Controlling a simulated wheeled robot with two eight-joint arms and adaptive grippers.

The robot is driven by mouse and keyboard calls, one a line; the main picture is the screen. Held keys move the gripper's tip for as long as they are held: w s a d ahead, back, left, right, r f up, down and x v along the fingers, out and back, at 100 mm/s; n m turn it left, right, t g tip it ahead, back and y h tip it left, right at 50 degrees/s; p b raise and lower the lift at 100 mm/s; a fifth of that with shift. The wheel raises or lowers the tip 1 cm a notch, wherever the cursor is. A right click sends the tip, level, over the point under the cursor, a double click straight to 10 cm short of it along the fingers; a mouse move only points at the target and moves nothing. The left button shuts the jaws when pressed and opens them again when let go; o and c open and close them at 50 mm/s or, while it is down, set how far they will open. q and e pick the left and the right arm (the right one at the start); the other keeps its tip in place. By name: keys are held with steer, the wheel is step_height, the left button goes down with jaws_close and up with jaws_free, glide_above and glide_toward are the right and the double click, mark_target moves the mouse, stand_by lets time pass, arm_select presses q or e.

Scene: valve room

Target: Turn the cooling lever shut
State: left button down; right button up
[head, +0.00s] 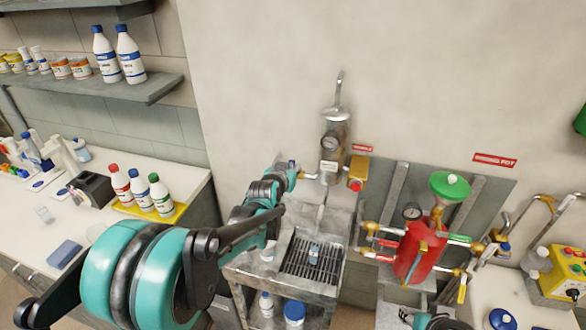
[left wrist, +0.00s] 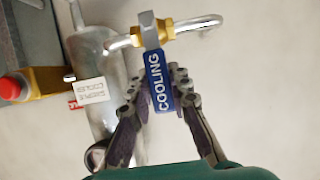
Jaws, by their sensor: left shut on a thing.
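The cooling lever (left wrist: 160,80) is a blue handle with white lettering, fixed to a brass and chrome valve (left wrist: 150,30) in the left wrist view. My left gripper (left wrist: 157,92) is shut on it, one finger on each side of the blue handle. In the left wrist view the lever runs across the line of the chrome pipe. In the head view my left gripper (head: 291,176) is at the left of the metal sample cooler (head: 332,140), and the lever is mostly hidden. My right gripper (head: 430,319) shows only partly at the bottom edge; its fingers are unclear.
A yellow box with a red button (head: 356,174) is right of the cooler. Below is a metal sink stand with a grate (head: 312,258). A red vessel with a green top (head: 420,250) stands further right. A counter with bottles (head: 140,190) is at left.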

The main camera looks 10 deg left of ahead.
arm_select(q)
steer(key=shift+d, duration=0.1)
stand_by(0.4)
steer(key=c, duration=1.4)
jaws_free()
steer(key=shift+o, duration=0.2)
steer(key=v, duration=1.2)
steer(key=s+f+g+b, duration=0.1)
steer(key=s+f, duration=0.3)
steer(key=s, duration=0.4)
steer(key=s+d+f+g+b, duration=0.1)
steer(key=s+f+g+b, duration=0.1)
steer(key=s+f, duration=0.3)
steer(key=s+d+f+g+b, duration=0.1)
steer(key=s+f+g, duration=0.2)
steer(key=s, duration=0.9)
steer(key=shift+s+f+g+b, duration=0.3)
steer(key=shift+s+f, duration=0.05)
steer(key=shift+f, duration=0.45)
